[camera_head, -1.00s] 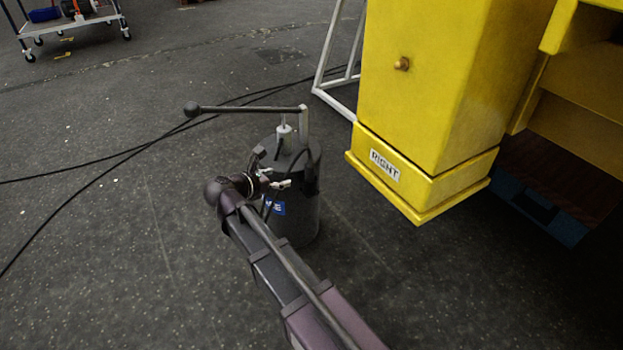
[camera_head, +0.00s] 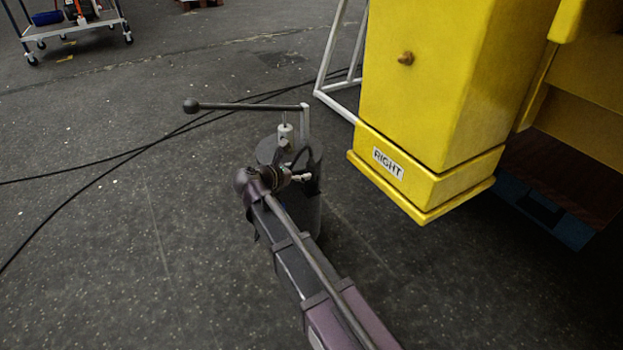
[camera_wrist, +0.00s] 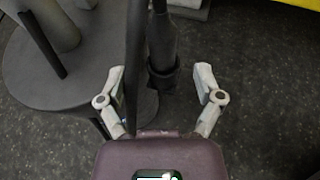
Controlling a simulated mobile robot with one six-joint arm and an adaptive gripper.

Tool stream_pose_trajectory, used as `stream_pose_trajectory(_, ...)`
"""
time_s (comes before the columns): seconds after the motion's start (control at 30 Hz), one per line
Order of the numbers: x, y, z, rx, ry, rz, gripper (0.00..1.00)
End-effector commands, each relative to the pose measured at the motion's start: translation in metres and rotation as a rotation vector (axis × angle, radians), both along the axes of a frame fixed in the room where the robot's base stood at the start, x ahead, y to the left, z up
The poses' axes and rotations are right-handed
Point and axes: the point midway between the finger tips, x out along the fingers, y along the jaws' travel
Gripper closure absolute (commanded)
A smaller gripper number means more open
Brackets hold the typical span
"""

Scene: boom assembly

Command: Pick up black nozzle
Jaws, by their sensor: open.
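The black nozzle (camera_wrist: 162,45) appears in the wrist view as a dark upright cylinder with a wider collar at its lower end. It stands between the two pale fingers of my gripper (camera_wrist: 160,84), which are spread apart with a gap on each side of it. A thin dark rod or hose (camera_wrist: 136,65) runs down just left of the nozzle, also between the fingers. In the head view my gripper (camera_head: 292,170) is at the grey pump canister (camera_head: 307,210), and the arm hides much of it. I cannot make out the nozzle clearly there.
A long pump lever (camera_head: 245,107) with a ball end reaches left from the canister. A yellow column (camera_head: 415,90) labelled RIGHT stands close on the right, with a white frame (camera_head: 333,50) behind. Black cables (camera_head: 120,160) cross the otherwise open floor at left.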

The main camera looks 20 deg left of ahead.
Motion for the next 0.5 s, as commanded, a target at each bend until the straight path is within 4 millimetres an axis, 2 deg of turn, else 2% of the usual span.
stream_pose_trajectory(0.5, 0.0076, -0.0041, -0.0031, -0.001, 0.0, -0.002, 0.15)
